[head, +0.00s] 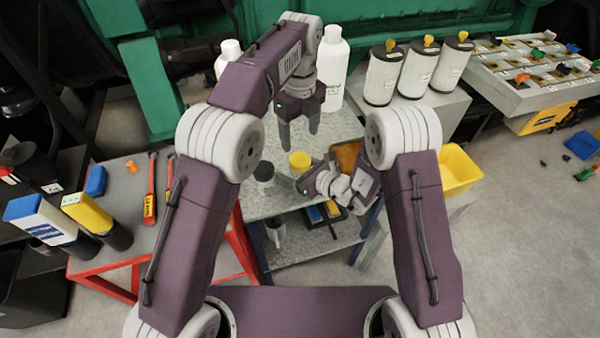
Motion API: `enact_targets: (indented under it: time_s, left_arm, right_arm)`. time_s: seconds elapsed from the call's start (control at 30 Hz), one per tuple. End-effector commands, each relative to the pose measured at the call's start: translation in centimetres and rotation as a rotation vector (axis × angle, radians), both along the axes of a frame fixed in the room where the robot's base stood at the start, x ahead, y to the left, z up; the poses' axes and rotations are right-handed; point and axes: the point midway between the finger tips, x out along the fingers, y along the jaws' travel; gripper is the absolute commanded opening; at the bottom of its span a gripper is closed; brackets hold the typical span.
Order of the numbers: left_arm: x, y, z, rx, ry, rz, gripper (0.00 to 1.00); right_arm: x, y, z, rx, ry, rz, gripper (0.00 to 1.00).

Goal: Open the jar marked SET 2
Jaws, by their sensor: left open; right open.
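A small jar with a yellow lid (300,160) stands on the grey bench top (345,125) in the middle of the head view. A small dark-lidded container (264,173) stands just left of it. I cannot read a SET 2 mark on either. My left gripper (299,132) is open and empty, pointing down above and behind the yellow-lidded jar. My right gripper (295,178) is open, low in front of the jar, with its fingers pointing left. It partly hides the jar's lower body, and I cannot tell whether it touches it.
White bottles (332,65) stand behind my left gripper. Three white canisters (420,68) with yellow tops stand at the back right. A yellow bin (458,170) is at right. A mug (275,233) sits on the lower shelf.

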Motion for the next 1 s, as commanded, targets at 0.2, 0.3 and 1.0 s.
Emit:
enact_targets:
  time_s: [0.2, 0.3, 1.0]
  left_arm:
    - [0.0, 0.0, 0.0, 0.0, 0.0, 0.0, 0.7]
    - [0.0, 0.0, 0.0, 0.0, 0.0, 0.0, 0.7]
    - [-0.1, 0.0, -6.7, 0.001, 0.002, 0.0, 0.7]
  right_arm:
    - [0.0, 0.0, 0.0, 0.0, 0.0, 0.0, 0.45]
    - [0.0, 0.0, 0.0, 0.0, 0.0, 0.0, 0.17]
    - [0.0, 0.0, 0.0, 0.0, 0.0, 0.0, 0.0]
